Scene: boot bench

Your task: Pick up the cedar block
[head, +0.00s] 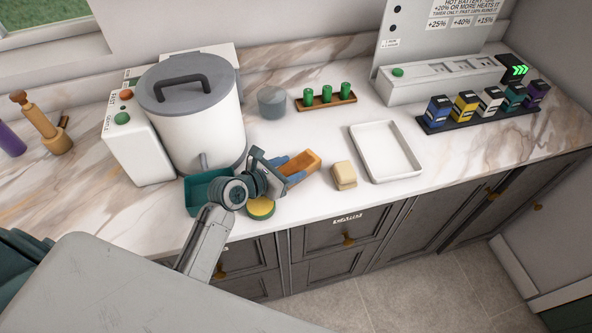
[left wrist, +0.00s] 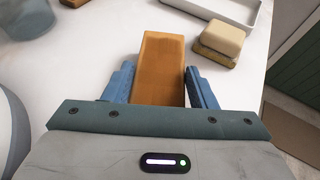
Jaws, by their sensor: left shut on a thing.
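The cedar block (head: 305,163) is an orange-brown bar at the front middle of the counter. My left gripper (head: 287,165) has its blue fingers along the two long sides of the block. In the left wrist view the same block (left wrist: 162,65) lies between the two fingers (left wrist: 160,88) and sticks out past their tips. The gripper is shut on it. I cannot tell whether the block touches the counter or hangs just above it. My right gripper is not in view.
A beige block (head: 344,175) stands just right of the cedar block, beside a white tray (head: 384,122). A yellow-green round pad (head: 261,208) and a teal bin (head: 196,188) lie near my left gripper. A large lidded pot (head: 215,125) stands behind. Green cylinders (head: 327,94) stand on a wooden rack.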

